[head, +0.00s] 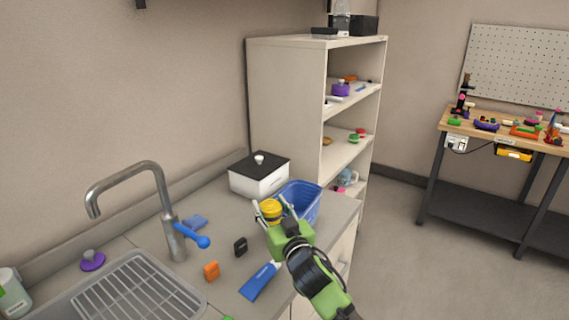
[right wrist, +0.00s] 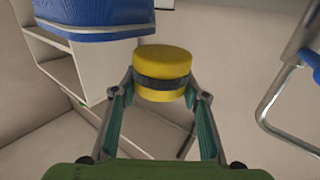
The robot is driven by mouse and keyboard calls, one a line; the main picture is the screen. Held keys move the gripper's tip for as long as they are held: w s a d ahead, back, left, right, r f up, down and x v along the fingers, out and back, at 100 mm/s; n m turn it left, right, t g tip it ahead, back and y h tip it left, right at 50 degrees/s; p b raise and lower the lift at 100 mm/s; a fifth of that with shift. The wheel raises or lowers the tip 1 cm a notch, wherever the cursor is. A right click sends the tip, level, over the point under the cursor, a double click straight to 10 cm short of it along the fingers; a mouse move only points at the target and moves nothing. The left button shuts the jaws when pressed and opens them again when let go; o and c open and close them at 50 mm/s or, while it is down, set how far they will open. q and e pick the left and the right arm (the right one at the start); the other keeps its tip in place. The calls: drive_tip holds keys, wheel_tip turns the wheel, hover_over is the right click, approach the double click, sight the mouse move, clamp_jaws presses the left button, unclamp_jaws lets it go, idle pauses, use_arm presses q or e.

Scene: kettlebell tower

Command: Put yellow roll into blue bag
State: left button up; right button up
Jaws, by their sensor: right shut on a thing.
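The yellow roll (head: 270,210) has a dark band around its middle. My right gripper (head: 270,216) is shut on it and holds it above the counter. In the right wrist view the roll (right wrist: 163,73) sits between the tips of the two fingers. The blue bag (head: 303,199) looks like an open blue basket on the counter, just behind and right of the roll. It also shows at the top left of the right wrist view (right wrist: 95,18). The roll is beside the blue bag in the head view and appears apart from it. My left gripper is not in view.
The faucet (head: 165,215) and sink (head: 135,290) are on the left. A blue tube (head: 259,281), an orange block (head: 211,271) and a black block (head: 240,247) lie on the counter. A shelf (head: 290,85) stands behind.

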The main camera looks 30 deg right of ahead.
drive_tip(key=w+d+r+m+h+p, duration=0.1)
drive_tip(key=w+d+r+h, duration=0.1)
drive_tip(key=w+d+r, duration=0.35)
use_arm(q)
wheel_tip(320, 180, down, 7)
drive_tip(key=b, duration=0.8)
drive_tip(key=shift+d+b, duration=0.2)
drive_tip(key=shift+b, duration=0.1)
use_arm(e)
wheel_tip(320, 180, down, 9)
drive_tip(key=s+d, duration=0.1)
drive_tip(key=d, duration=0.1)
drive_tip(key=shift+s, duration=0.25)
drive_tip(key=shift+d+r, duration=0.1)
drive_tip(key=o, duration=1.2)
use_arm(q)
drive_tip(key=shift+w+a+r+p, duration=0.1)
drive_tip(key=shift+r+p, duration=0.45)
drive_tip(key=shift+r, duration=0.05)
use_arm(e)
drive_tip(key=v, duration=0.3)
drive_tip(key=shift+s, duration=0.25)
